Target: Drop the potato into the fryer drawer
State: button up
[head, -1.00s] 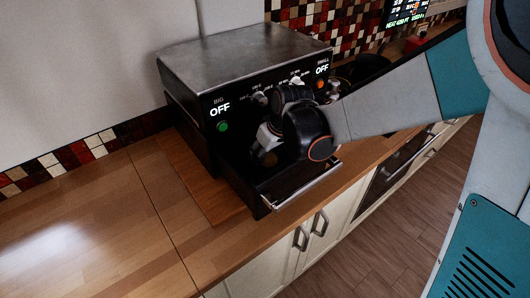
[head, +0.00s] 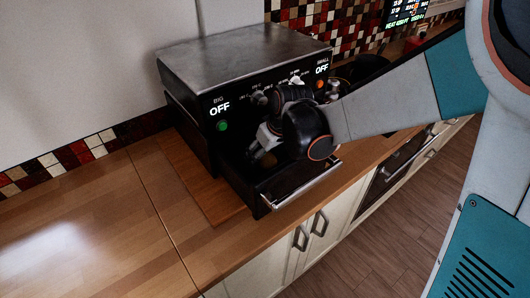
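The fryer drawer (head: 297,187) is pulled out from the front of the black fryer (head: 240,75), with its metal handle toward the counter's front edge. My gripper (head: 261,154) points down over the drawer, at its left part. Its fingers look spread apart. A dim brownish patch just below the fingers, inside the drawer, may be the potato (head: 268,160), but shadow and the fingers hide most of it. I cannot tell whether it touches the drawer floor. My wrist covers the drawer's back right part.
The fryer shows two OFF displays, knobs and a green button (head: 222,126). A dark pan (head: 365,68) stands behind my arm at the right. The wooden counter (head: 90,225) is clear at the left. Cabinet doors with handles (head: 310,230) lie below.

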jog(key=shift+s+f, duration=0.2)
jog(key=shift+f, duration=0.05)
jog(key=v, duration=1.2)
jog(key=shift+r, duration=0.3)
jog(key=shift+w, duration=0.15)
jog(key=s+d+m+t+h+b, duration=0.1)
jog(key=s+d+m, duration=0.5)
jog(key=s+d, duration=0.8)
jog(key=s+t+h, duration=0.1)
jog(key=s+t, duration=0.1)
jog(key=s, duration=0.1)
jog(key=shift+f+m+h, duration=0.3)
jog(key=shift+f+m, duration=0.05)
jog(key=shift+m, duration=0.05)
